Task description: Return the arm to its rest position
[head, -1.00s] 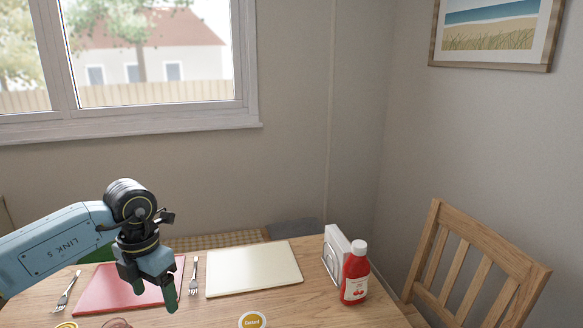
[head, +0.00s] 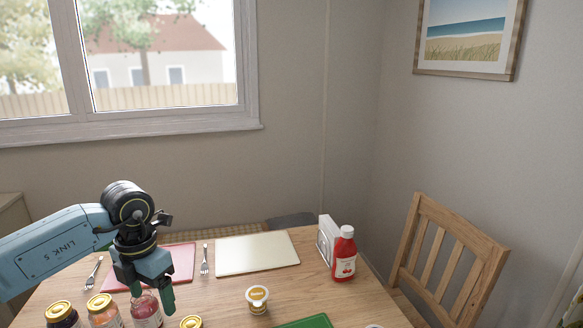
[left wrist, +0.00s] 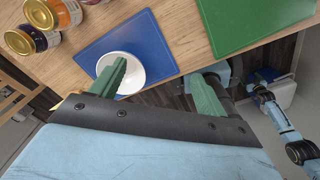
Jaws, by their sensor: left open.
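My left gripper (head: 152,290) hangs fingers-down over the near left of the table in the head view. Its green fingers stand apart, also in the left wrist view (left wrist: 158,88), with nothing between them. A white bowl (left wrist: 131,66) on a blue mat (left wrist: 143,32) lies beyond one finger there, partly covered by it. My left arm (head: 55,246) reaches in from the left edge, bent at a dark wrist joint. Another blue arm, seemingly my right (left wrist: 281,125), shows at the right of the wrist view; its jaws are too small to read.
Several jars (head: 105,312) stand near the left gripper. A wooden chair (head: 447,245) is at the right. The air above the table is clear.

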